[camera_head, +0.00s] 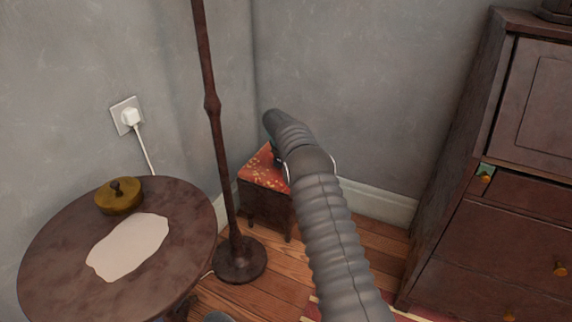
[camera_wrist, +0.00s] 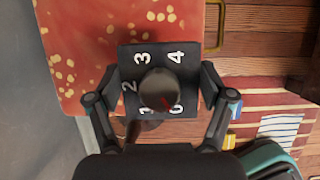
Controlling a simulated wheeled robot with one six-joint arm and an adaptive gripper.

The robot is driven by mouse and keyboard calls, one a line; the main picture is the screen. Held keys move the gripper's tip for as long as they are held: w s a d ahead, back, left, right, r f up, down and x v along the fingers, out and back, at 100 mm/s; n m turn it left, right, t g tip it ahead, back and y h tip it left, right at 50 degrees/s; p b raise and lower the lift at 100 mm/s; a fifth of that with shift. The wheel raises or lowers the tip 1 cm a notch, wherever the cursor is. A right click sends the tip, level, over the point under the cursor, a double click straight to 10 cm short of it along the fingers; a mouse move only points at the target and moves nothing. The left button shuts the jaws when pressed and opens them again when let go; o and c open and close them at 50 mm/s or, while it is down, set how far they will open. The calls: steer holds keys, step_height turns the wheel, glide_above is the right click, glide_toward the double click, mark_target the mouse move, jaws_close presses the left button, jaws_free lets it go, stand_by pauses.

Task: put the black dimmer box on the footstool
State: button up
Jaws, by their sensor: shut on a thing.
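The black dimmer box (camera_wrist: 128,62), with white numbers and a round grey knob, is between the two fingers of my gripper (camera_wrist: 160,95), which is shut on it. The footstool has a red top with yellow flowers (camera_wrist: 75,60) and lies behind the box in the wrist view. The box overlaps the footstool top near its edge there; I cannot tell whether they touch. In the head view the footstool (camera_head: 259,171) stands in the corner, partly hidden by my arm. The box is hidden in that view.
A dark lamp pole (camera_head: 213,130) stands left of the footstool. A round table (camera_head: 60,240) at the left holds a brass-coloured lidded pot (camera_head: 119,199) and a pale flat sheet (camera_head: 128,247). A wooden cabinet (camera_head: 490,240) fills the right. A striped rug (camera_wrist: 265,105) lies on the floor.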

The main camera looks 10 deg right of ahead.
steer(key=shift+f, duration=1.8)
steer(key=shift+f, duration=0.2)
steer(key=o, duration=1.1)
